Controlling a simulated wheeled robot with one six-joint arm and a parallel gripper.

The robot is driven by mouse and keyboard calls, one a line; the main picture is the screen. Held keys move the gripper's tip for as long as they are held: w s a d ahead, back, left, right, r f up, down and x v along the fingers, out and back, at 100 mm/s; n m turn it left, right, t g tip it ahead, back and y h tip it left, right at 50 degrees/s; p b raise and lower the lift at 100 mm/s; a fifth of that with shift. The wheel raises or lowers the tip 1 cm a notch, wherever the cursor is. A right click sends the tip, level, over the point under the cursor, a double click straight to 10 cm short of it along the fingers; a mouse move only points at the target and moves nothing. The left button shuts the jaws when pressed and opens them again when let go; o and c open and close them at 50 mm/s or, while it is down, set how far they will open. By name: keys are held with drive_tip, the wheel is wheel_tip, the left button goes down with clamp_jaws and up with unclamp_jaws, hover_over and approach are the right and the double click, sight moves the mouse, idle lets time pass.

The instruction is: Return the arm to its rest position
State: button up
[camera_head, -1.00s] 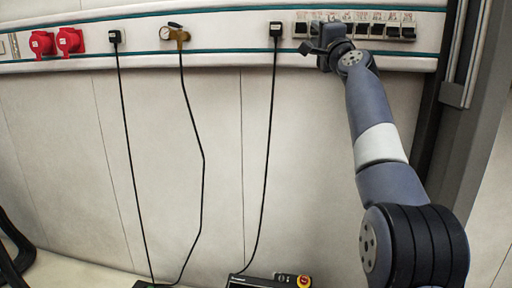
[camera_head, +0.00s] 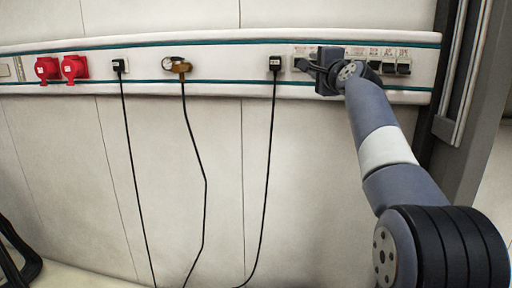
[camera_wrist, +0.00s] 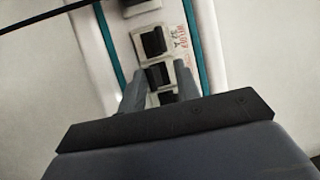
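My arm reaches up from the lower right to the wall rail in the head view. My gripper (camera_head: 305,66) is in front of the left part of the row of black switches (camera_head: 389,67) and hides some of them. In the wrist view my gripper (camera_wrist: 160,70) has its two grey fingers apart. A black switch (camera_wrist: 158,75) shows in the gap between them, and I see nothing held. Another black switch (camera_wrist: 153,41) is just beyond the fingertips, beside a label with red print. I cannot tell whether the fingers touch the panel.
The wall rail (camera_head: 220,60) carries two red sockets (camera_head: 60,68), a brass fitting (camera_head: 177,66) with a hose, and two black plugs (camera_head: 275,63) with hanging cables. A grey post (camera_head: 470,110) stands close on the right. The wall below the rail is otherwise clear.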

drive_tip(key=shift+r+g+p, duration=0.15)
drive_tip(key=shift+g+p, duration=0.15)
drive_tip(key=shift+p, duration=0.25)
